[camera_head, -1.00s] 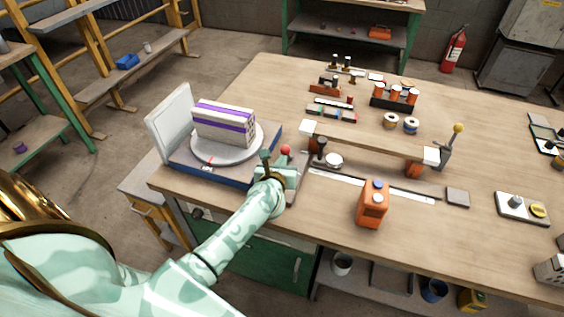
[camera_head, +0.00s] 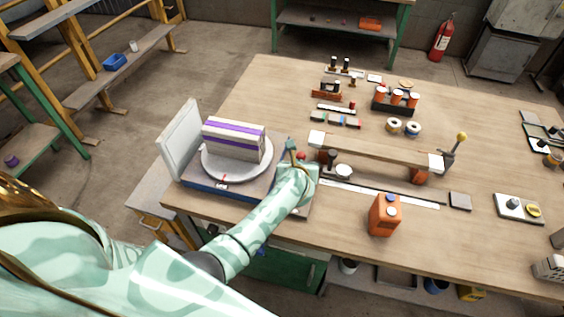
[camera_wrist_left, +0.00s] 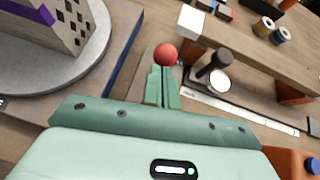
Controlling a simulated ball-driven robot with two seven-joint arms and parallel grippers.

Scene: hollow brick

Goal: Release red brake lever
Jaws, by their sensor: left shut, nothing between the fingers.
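The red brake lever's round knob (camera_head: 300,155) shows right of the turntable, partly behind my left gripper. In the left wrist view the red knob (camera_wrist_left: 165,54) is just past the fingertips; its shaft is hidden. My left gripper (camera_head: 291,146) is shut and empty, close beside the knob. In the left wrist view its fingers (camera_wrist_left: 161,75) are together; I cannot tell whether they touch the knob. A grey hollow brick with a purple stripe (camera_head: 233,142) stands on the round grey turntable (camera_head: 228,177). My right gripper is not in view.
A wooden bridge-like beam (camera_head: 385,155) stands on the bench right of the lever, with a dark knobbed handle (camera_wrist_left: 213,66) near its left end. An orange bottle (camera_head: 384,215) stands at the front. A yellow-knobbed lever (camera_head: 457,145) is further right.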

